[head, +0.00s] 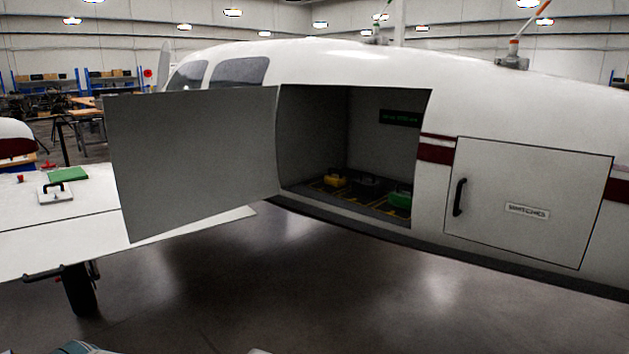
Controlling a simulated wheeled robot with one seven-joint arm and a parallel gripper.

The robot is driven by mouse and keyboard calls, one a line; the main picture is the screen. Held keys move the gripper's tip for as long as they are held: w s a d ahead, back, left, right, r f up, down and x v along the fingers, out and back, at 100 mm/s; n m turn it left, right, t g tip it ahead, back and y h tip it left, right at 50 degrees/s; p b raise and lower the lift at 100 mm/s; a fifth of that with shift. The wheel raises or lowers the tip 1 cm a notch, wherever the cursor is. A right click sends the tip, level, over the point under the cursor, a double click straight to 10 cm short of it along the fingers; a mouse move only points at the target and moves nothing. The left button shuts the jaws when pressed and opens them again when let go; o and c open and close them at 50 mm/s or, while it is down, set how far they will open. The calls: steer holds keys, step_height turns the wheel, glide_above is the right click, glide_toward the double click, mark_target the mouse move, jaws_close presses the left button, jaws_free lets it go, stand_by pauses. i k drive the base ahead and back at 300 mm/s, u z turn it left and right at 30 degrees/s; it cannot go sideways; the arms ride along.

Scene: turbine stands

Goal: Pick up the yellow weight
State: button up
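The yellow weight (334,181) sits on the floor of the open bay in the aircraft's side, toward the bay's left. It is small and dark-shaded in the head view, with a dark handle shape on top. A dark weight-like block (368,187) stands to its right, and a green one (399,199) is farther right, near the bay's right edge. My gripper is not in view, and nothing is seen touching the yellow weight.
A large grey door (190,160) stands swung open left of the bay. A closed hatch (528,200) with a black handle is on the right. The wing (50,232) at left holds a white handled plate (56,193) and a green pad (68,174). The floor (300,300) in front is clear.

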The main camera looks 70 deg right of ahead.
mark_target(332, 179)
steer(key=z, duration=0.8)
steer(key=i, duration=0.95)
steer(key=z, duration=1.35)
steer(key=i, duration=0.45)
steer(key=z, duration=0.9)
steer(key=i, duration=1.65)
steer(key=u, duration=0.65)
steer(key=i, duration=0.85)
steer(key=u, duration=0.45)
